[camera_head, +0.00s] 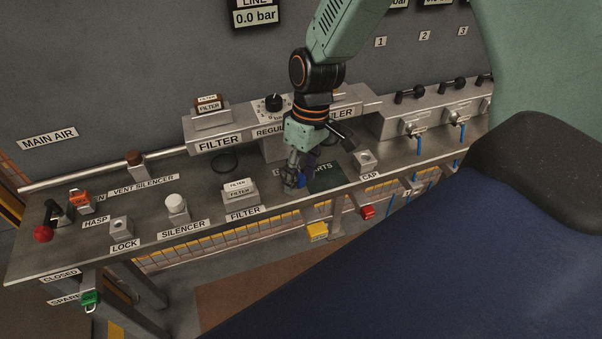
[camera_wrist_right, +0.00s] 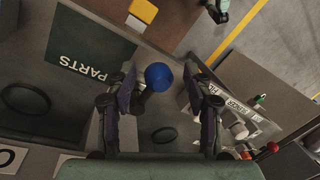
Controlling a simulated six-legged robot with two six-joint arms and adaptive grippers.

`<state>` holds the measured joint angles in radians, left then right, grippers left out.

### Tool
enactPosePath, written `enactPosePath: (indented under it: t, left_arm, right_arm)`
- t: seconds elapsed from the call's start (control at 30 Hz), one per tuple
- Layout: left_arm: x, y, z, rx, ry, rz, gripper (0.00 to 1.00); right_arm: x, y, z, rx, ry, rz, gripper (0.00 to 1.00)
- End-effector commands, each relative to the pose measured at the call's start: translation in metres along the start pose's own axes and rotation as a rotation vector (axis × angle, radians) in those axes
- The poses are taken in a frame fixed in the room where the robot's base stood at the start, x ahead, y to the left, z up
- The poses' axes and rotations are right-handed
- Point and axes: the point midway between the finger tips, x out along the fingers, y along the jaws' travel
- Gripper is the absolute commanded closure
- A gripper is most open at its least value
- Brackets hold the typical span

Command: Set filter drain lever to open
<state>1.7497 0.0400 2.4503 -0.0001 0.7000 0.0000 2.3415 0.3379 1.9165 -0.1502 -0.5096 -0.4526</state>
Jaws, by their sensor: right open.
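My right gripper (camera_head: 294,184) reaches down over the bench in front of the regulator, with its fingers apart. In the right wrist view the open fingers (camera_wrist_right: 159,78) stand on either side of a round blue piece (camera_wrist_right: 158,76), with gaps visible; it also shows beside the fingertips in the head view (camera_head: 301,180). I cannot tell whether this blue piece is the filter drain lever. The filter housing (camera_head: 211,125), labelled FILTER, stands left of the gripper. No drain lever can be made out on it. My left gripper is not seen.
The bench (camera_head: 150,206) carries a dark PARTS mat (camera_head: 326,179), a spare filter box (camera_head: 239,191), a white silencer (camera_head: 176,206) and a lock block (camera_head: 121,229). Valves with blue handles (camera_head: 453,133) stand at right.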

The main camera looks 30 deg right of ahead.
Motion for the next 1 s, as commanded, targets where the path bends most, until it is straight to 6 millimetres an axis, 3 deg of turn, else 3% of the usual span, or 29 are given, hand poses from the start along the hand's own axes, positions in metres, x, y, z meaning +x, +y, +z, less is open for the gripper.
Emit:
enactPosePath:
  t: [0.1,0.7,1.0]
  left_arm:
    - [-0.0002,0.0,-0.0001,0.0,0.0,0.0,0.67]
    - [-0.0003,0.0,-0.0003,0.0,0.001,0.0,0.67]
    - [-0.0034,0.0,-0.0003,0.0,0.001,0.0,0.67]
  right_arm:
    - [-0.0003,0.0005,-0.001,0.0,0.0,0.0,0.49]
    - [-0.0006,0.0003,-0.0007,0.001,-0.001,-0.001,1.0]
    - [-0.0014,0.0018,0.0,-0.032,-0.007,-0.001,1.0]
